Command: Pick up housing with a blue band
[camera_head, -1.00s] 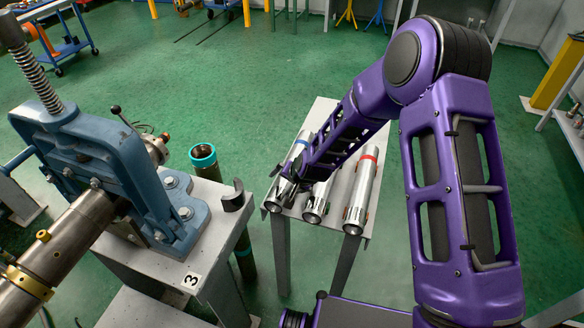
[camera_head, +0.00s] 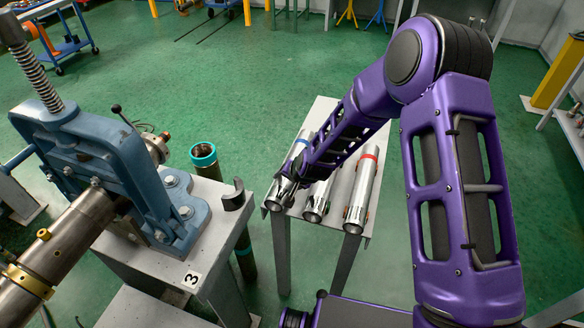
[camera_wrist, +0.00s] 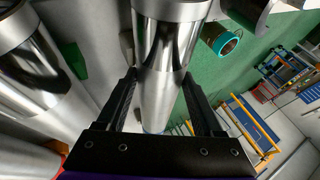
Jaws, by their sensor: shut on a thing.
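The housing with a blue band (camera_head: 303,140) is a silver tube lying leftmost on a small grey table (camera_head: 327,112). My gripper (camera_head: 286,183) is at its near part, with the forearm covering some of it. In the wrist view, my gripper (camera_wrist: 158,76) has one black finger on each side of the silver housing (camera_wrist: 165,45) and is shut on it. A bit of the blue band shows just above the gripper's palm. Whether the housing is clear of the table cannot be told.
A plain-looking silver housing (camera_head: 316,208), its band hidden, and a red-banded housing (camera_head: 361,190) lie to the right on the same table. A blue pipe vise (camera_head: 100,150) on a bench stands left, with a teal-rimmed dark pipe (camera_head: 204,158) beside it. Green floor is open behind.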

